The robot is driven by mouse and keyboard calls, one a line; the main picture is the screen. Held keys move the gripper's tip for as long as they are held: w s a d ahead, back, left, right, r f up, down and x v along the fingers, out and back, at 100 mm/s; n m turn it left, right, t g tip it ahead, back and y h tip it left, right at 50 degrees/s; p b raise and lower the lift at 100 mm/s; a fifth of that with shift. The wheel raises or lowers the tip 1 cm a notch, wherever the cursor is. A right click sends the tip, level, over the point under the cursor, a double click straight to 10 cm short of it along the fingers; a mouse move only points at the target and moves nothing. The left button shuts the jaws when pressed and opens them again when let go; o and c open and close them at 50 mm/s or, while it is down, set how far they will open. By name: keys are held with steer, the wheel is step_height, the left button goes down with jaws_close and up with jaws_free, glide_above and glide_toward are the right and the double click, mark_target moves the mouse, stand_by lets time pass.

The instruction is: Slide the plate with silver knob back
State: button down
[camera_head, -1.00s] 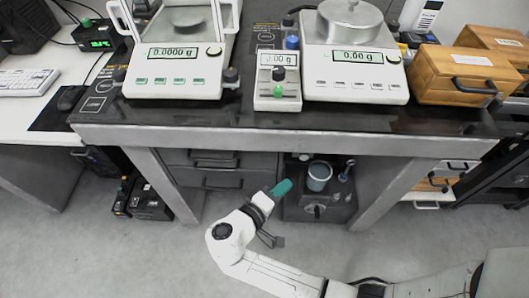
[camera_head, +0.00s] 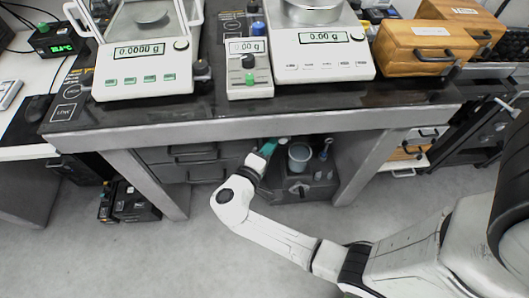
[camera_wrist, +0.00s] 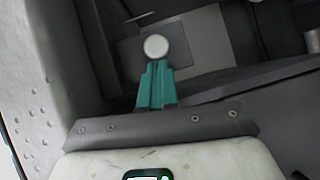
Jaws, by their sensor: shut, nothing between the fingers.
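In the wrist view, a round pale silver knob (camera_wrist: 156,47) sits just beyond the fingertips, in front of a flat grey plate (camera_wrist: 190,55). My gripper (camera_wrist: 157,78), with teal fingers, is shut and empty. Its tips point at the knob and appear very close to it; whether they touch I cannot tell. The knob and plate cannot be clearly made out there.
The stone weighing table (camera_head: 300,110) carries two balances (camera_head: 150,85) (camera_head: 325,65) and wooden boxes (camera_head: 425,50). Under it, a grey cup (camera_head: 300,157) stands on the dark box, beside grey drawers (camera_head: 190,165). The floor in front is clear.

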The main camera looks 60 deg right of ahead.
steer(key=shift+d, duration=0.1)
steer(key=s+d+p, duration=0.1)
steer(key=s+d, duration=0.5)
steer(key=s, duration=0.2)
steer(key=shift+p, duration=0.3)
steer(key=shift+d, duration=0.1)
